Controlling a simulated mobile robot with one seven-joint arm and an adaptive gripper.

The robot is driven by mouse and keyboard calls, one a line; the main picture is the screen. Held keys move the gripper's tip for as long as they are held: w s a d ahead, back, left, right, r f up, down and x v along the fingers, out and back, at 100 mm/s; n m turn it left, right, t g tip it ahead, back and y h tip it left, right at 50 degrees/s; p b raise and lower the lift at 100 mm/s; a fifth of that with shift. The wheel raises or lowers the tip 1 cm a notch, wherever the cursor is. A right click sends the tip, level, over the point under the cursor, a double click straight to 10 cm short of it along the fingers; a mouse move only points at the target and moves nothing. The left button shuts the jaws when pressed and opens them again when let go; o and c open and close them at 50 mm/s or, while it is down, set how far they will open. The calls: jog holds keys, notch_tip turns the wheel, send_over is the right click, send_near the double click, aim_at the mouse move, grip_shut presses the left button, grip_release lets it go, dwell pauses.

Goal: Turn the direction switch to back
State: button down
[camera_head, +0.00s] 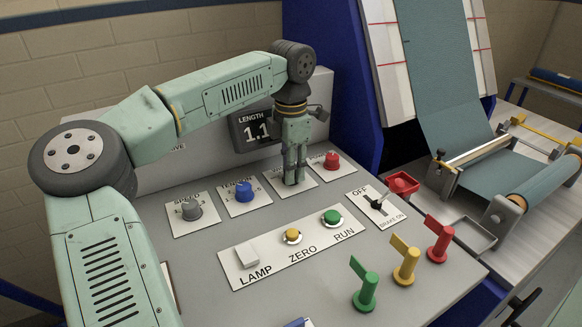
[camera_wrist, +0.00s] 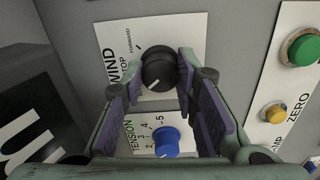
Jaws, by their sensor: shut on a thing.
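The direction switch is a black round knob (camera_wrist: 158,68) on a white plate (camera_wrist: 110,35) with partly hidden lettering; "WIND", "TOP" and "FORWARD" can be read. A pale mark on the knob points toward the lower left in the wrist view. My gripper (camera_wrist: 161,58) has a finger on each side of the knob and is shut on it. In the head view my gripper (camera_head: 293,176) points down at this plate and mostly hides the knob. The "BACK" lettering cannot be made out.
A blue tension knob (camera_head: 243,191) and a grey speed knob (camera_head: 191,209) sit left of my gripper, a red knob (camera_head: 332,161) right. The length display (camera_head: 256,130) stands behind. Green (camera_head: 332,217) and yellow (camera_head: 292,236) buttons lie in front.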

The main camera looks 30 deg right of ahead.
jog(key=shift+n, duration=0.6)
jog(key=c, duration=1.2)
grip_release()
jog(key=shift+c, duration=0.2)
